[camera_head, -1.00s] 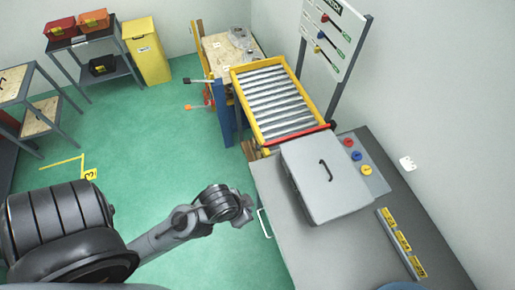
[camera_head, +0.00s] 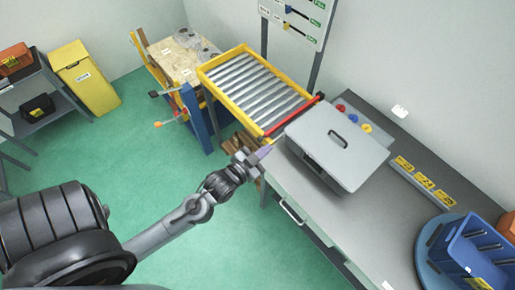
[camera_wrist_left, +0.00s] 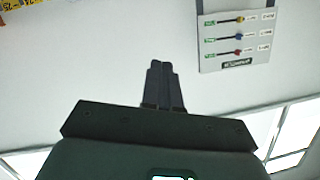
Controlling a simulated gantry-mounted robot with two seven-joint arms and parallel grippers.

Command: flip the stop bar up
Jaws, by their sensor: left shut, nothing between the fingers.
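The stop bar is a red bar (camera_head: 294,116) across the near right end of the yellow-framed roller conveyor (camera_head: 233,102). It lies roughly level along that end, beside the grey box-like unit. My left gripper (camera_head: 263,153) is shut and empty. In the head view its fingertips are just below the bar's front end; whether they touch it I cannot tell. In the left wrist view the closed fingers (camera_wrist_left: 160,82) point at a pale wall, and the bar is not seen there. My right gripper is not in view.
A grey lidded unit (camera_head: 338,145) with a black handle stands on the grey bench (camera_head: 290,187) right of the bar. A blue bin (camera_head: 470,252) is at lower right. A wooden-topped table (camera_head: 176,56) stands behind the conveyor.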

